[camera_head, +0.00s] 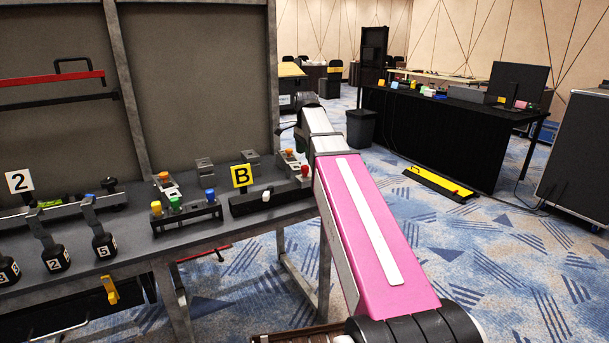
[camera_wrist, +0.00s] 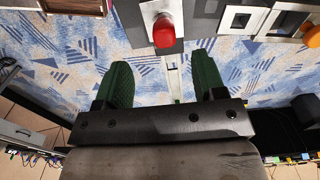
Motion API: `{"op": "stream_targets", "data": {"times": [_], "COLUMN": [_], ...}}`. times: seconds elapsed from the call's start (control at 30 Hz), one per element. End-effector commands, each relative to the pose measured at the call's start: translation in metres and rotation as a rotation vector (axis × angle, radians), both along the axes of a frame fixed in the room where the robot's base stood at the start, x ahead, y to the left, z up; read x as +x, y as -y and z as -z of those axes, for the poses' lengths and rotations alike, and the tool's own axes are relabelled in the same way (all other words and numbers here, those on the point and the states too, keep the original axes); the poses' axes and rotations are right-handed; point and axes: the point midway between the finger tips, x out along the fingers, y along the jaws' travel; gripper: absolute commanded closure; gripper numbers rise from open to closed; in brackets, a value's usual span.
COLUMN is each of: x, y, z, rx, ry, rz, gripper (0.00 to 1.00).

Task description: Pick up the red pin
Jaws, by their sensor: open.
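The red pin (camera_head: 305,170) stands at the right end of the grey workbench (camera_head: 280,192), beside the yellow B sign. In the wrist view the red pin (camera_wrist: 164,33) shows as a red round head on a small white and grey block. My gripper (camera_wrist: 163,78) has two dark green fingers, spread apart with nothing between them. The pin is beyond the fingertips, roughly in line with the gap and not touching them. In the head view my gripper is mostly hidden behind the end of my arm.
Orange, blue, green and yellow pins stand in blocks left of the red pin. The yellow B sign (camera_head: 242,176) stands close by. A frame post (camera_head: 272,75) rises at the bench's back. Open carpet lies to the right, with a black-covered table (camera_head: 440,135) farther off.

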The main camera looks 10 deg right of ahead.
Motion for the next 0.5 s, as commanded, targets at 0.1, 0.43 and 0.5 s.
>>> {"op": "stream_targets", "data": {"times": [0.1, 0.43, 0.5], "x": [-0.001, 0.002, 0.003], "y": [0.000, -0.001, -0.001], "z": [0.018, 0.040, 0.048], "rx": [0.000, 0.000, 0.000], "ry": [-0.001, 0.000, -0.001], "rz": [-0.001, -0.001, -0.001], "gripper": [0.36, 0.36, 0.36]}}
